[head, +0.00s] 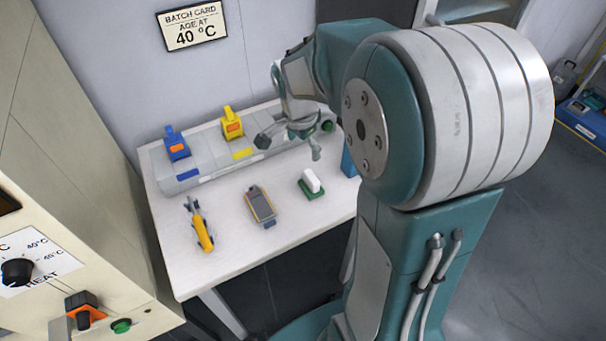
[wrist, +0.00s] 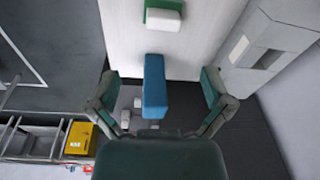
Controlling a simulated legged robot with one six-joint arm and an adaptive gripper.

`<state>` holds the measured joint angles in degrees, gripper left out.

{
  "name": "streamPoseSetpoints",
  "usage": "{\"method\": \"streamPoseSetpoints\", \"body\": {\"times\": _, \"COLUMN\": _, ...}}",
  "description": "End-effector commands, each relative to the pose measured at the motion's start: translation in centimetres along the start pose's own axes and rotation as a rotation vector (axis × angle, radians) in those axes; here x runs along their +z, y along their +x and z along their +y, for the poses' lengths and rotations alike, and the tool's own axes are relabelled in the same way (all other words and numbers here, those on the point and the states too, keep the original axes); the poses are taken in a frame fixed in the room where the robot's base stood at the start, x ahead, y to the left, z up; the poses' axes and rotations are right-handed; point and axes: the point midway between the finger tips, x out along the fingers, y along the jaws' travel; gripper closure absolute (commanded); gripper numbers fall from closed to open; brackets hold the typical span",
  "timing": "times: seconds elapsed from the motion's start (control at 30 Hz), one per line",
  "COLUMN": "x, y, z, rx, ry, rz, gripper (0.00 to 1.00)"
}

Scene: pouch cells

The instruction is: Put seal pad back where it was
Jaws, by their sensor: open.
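My gripper (head: 291,146) is open above the right part of the white table, near the rack. In the wrist view its two fingers (wrist: 158,88) stand apart on either side of a blue block (wrist: 155,86); I cannot tell how far below them it is. In the head view the blue block (head: 348,162) is at the table's right side, partly hidden by my arm. A white block on a green base (head: 312,184) lies on the table; it also shows in the wrist view (wrist: 163,16). I cannot tell which of these is the seal pad.
A grey rack (head: 205,168) along the wall holds a blue clip (head: 176,144) and a yellow clip (head: 232,123). A yellow tool (head: 202,230) and a grey-yellow meter (head: 260,206) lie on the table (head: 235,262). A heater cabinet (head: 75,230) stands at left.

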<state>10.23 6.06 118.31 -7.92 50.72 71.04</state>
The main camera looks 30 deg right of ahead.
Motion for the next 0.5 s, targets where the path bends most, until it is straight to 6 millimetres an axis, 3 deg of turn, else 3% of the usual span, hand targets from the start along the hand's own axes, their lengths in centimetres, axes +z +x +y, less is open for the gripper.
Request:
{"method": "streamPoseSetpoints", "body": {"times": 0.03, "x": 0.7, "y": -1.6, "z": 0.6, "rx": -0.030, "ry": -0.067, "rz": 0.007, "gripper": 0.00}}
{"method": "streamPoseSetpoints", "body": {"times": 0.2, "x": 3.1, "y": -5.2, "z": 2.9, "rx": -0.110, "ry": -0.316, "rz": 0.030, "gripper": 0.00}}
{"method": "streamPoseSetpoints", "body": {"times": 0.5, "x": 7.1, "y": -9.8, "z": 7.7, "rx": -0.243, "ry": -0.750, "rz": 0.110, "gripper": 0.00}}
